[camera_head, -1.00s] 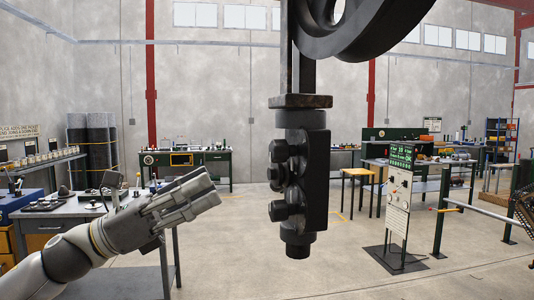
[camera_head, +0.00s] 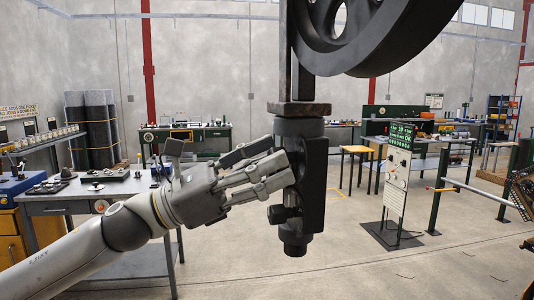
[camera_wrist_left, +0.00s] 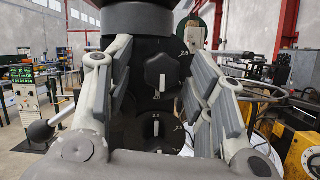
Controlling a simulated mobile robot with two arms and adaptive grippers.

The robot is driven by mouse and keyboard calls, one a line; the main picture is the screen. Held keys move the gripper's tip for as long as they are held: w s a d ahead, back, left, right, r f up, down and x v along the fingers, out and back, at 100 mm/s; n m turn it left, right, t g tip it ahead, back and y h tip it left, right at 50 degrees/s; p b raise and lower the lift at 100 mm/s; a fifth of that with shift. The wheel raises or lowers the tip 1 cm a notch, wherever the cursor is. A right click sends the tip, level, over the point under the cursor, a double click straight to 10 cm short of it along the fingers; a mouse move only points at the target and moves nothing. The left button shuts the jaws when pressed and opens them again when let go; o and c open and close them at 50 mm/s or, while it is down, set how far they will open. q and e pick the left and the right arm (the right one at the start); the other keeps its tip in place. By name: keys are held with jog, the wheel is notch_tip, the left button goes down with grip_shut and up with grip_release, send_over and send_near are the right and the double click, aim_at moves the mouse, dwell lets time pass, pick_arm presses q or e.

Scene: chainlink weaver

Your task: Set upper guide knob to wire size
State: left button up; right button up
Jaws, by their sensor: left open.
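The dark guide block (camera_head: 308,180) hangs below the flanged column in the head view. In the left wrist view, the upper guide knob (camera_wrist_left: 162,68) is a black lobed knob with a white vertical pointer mark. A lower knob (camera_wrist_left: 157,138) has a similar white mark, with 2.0 printed above it; other scale numbers are too small to read surely. The lower knob also shows in the head view (camera_head: 279,214). My left gripper (camera_head: 283,168) is open at the block's left face, its fingers hiding the upper knob there. In the wrist view, its fingers stand on both sides of the upper knob, apparently apart from it.
A large black wheel (camera_head: 365,35) overhangs the block. A panel stand with a green display (camera_head: 401,135) stands to the right. A workbench (camera_head: 75,207) stands at left beneath my arm. Open floor lies between the block and the panel.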

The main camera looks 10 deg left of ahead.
pick_arm(q)
jog(key=c, duration=1)
jog(key=shift+s+d+n+t+y+p, duration=0.1)
jog(key=shift+n+t+y+p, duration=0.15)
jog(key=shift+n+t, duration=0.6)
jog(key=shift+n+t+y+p, duration=0.15)
jog(key=shift+n+t+p, duration=0.15)
jog(key=shift+n, duration=1.05)
jog(key=o, duration=1)
jog(key=v, duration=1.2)
